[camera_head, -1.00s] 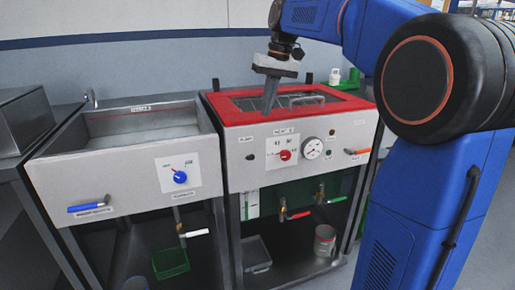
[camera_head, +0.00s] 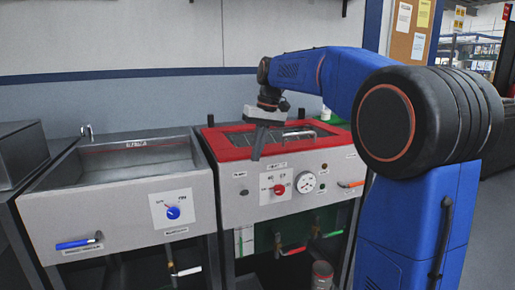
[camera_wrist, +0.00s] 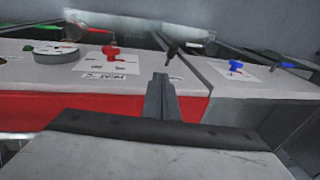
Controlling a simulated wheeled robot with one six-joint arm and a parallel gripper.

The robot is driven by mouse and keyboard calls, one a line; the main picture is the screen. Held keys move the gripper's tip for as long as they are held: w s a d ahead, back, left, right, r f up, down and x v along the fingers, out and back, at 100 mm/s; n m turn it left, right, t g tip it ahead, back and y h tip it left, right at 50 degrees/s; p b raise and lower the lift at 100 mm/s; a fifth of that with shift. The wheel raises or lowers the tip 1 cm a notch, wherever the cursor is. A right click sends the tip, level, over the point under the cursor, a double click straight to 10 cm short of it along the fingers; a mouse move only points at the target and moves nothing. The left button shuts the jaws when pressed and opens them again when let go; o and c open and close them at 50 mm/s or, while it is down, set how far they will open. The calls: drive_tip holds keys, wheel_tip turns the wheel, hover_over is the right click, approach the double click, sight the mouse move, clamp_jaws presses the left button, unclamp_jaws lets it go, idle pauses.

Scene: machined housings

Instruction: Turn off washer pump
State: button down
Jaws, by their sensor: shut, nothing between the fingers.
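The washer is the white unit with a red top rim (camera_head: 225,152). On its front panel, a small dark pump switch (camera_head: 244,192) sits below a label at the left. A red knob (camera_head: 279,189) and a round gauge (camera_head: 304,182) are to its right. My gripper (camera_head: 257,156) is shut and empty, pointing down near the front top edge, above the panel. In the wrist view the closed fingers (camera_wrist: 162,78) stand over the panel's edge. A dark stub (camera_wrist: 172,48), probably the pump switch, is just beyond them, with the red knob (camera_wrist: 110,52) to its left.
A sink unit (camera_head: 120,205) with a blue knob (camera_head: 172,212) and a blue-handled valve (camera_head: 78,244) stands at left. An orange-handled valve (camera_head: 351,184) is on the washer's right. Red and green valve handles are below. Space before the panels looks free.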

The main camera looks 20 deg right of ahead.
sight(253, 168)
drive_tip(key=x, duration=0.6)
drive_tip(key=shift+s+a, duration=0.1)
drive_tip(key=shift+s+a+f, duration=0.55)
drive_tip(key=shift+a+f, duration=0.1)
drive_tip(key=shift+f, duration=0.05)
drive_tip(key=shift+s+a+f, duration=0.25)
drive_tip(key=shift+a+f, duration=0.1)
drive_tip(key=shift+f, duration=0.15)
drive_tip(key=shift+s, duration=0.1)
